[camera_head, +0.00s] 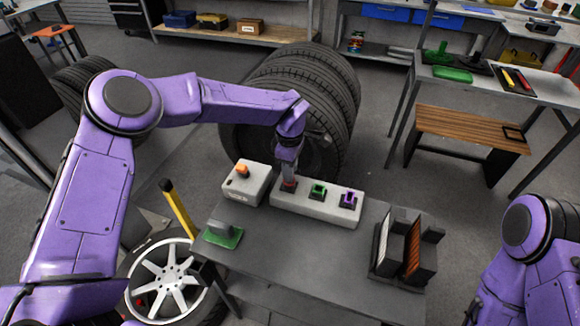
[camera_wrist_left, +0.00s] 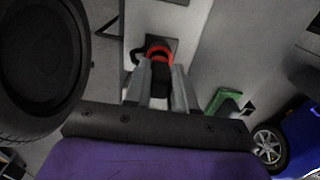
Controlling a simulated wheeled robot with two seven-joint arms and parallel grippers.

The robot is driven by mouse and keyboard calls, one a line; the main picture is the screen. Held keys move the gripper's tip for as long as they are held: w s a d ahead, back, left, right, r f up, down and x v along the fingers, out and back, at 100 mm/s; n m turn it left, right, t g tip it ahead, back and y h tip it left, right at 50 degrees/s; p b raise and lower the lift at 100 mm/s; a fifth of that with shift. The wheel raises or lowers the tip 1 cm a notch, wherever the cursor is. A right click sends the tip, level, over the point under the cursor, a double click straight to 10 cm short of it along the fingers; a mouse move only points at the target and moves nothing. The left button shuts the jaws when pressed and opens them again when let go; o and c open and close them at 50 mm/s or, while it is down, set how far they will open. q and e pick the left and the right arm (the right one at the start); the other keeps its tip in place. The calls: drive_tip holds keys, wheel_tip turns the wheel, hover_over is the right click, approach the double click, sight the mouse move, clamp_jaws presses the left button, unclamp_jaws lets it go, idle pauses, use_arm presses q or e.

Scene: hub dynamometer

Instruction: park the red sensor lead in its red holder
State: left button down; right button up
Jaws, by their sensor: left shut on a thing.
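My left gripper (camera_head: 288,180) reaches down from above to the left end of a pale holder block (camera_head: 332,212) on the grey bench. In the left wrist view its two fingers (camera_wrist_left: 161,85) are shut on the red sensor lead (camera_wrist_left: 160,75), whose dark body shows between them. A red ring (camera_wrist_left: 158,53) shows just beyond the fingertips, against a dark square on the block. I cannot tell how far the lead sits in the red holder (camera_head: 289,187), which the gripper partly hides. My right gripper is out of view; only part of that arm shows at right.
The block also carries a green holder (camera_head: 318,191) and a purple holder (camera_head: 348,199). A pale box with an orange top piece (camera_head: 242,171) stands left of it. A green-based stand (camera_head: 223,235) and a dark rack (camera_head: 405,250) flank clear bench top. Large tyres (camera_head: 335,75) stand behind.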

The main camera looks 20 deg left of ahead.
use_arm(q)
drive_tip(key=shift+f, duration=0.4)
drive_tip(key=c, duration=0.8)
unclamp_jaws()
drive_tip(key=shift+c, duration=0.2)
wheel_tip(320, 180, up, 11)
drive_tip(key=b, duration=0.2)
drive_tip(key=shift+f+b, duration=0.2)
drive_tip(key=shift+b, duration=0.1)
